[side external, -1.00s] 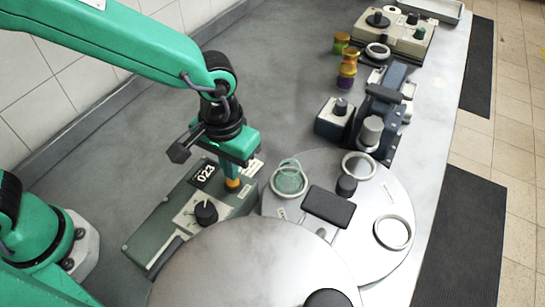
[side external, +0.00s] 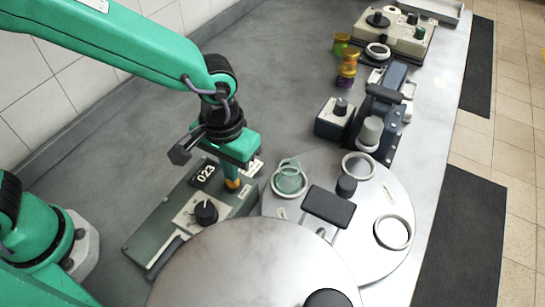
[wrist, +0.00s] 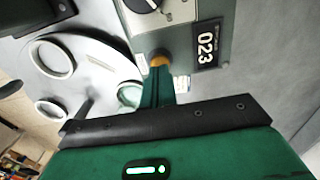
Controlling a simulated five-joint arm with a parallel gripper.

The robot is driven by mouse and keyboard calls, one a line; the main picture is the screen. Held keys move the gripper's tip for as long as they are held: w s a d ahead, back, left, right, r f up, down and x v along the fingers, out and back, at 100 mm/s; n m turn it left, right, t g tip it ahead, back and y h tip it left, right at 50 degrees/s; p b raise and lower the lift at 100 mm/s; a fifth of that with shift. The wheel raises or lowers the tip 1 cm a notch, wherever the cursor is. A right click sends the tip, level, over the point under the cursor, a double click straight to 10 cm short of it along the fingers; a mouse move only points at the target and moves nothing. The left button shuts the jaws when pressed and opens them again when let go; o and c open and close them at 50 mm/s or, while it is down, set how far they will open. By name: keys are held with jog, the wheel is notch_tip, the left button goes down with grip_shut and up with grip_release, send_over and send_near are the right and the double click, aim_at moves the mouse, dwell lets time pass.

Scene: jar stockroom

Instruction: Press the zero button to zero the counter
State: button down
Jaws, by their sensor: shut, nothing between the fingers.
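The counter box (side external: 168,226) is a green-grey unit with a dark display (side external: 204,173) reading 023. The display also shows in the wrist view (wrist: 207,45). The zero button, orange-yellow (side external: 232,185), sits on the box beside the display, and it shows in the wrist view (wrist: 160,58) at the fingertips. My gripper (side external: 231,179) is shut and empty, pointing down directly over the button. The fingertips partly cover it. I cannot tell whether they touch it or sit just above it.
A black knob (side external: 205,212) stands on the same box. A round metal disc (side external: 255,270) lies in front, and a turntable (side external: 340,255) with rings and a green glass jar (side external: 289,179) is to the right. A clamp-like machine (side external: 378,115) stands behind. Bare bench lies at the back left.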

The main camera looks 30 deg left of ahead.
jog(key=shift+f, duration=0.75)
dwell(0.6)
jog(key=shift+r, duration=3.55)
jog(key=shift+r, duration=0.15)
jog(key=s+a+r, duration=0.3)
jog(key=r, duration=0.3)
jog(key=shift+s+r, duration=0.35)
jog(key=shift+s, duration=0.05)
jog(key=shift+a, duration=0.2)
jog(key=s+a+r+t, duration=0.1)
jog(key=a+t, duration=0.1)
jog(key=a, duration=0.8)
jog(key=s+a+r+t, duration=0.1)
jog(key=s+a+t, duration=0.1)
jog(key=a, duration=0.9)
jog(key=shift+s+a+t, duration=0.15)
jog(key=shift+a+t, duration=0.15)
jog(key=shift+t, duration=0.5)
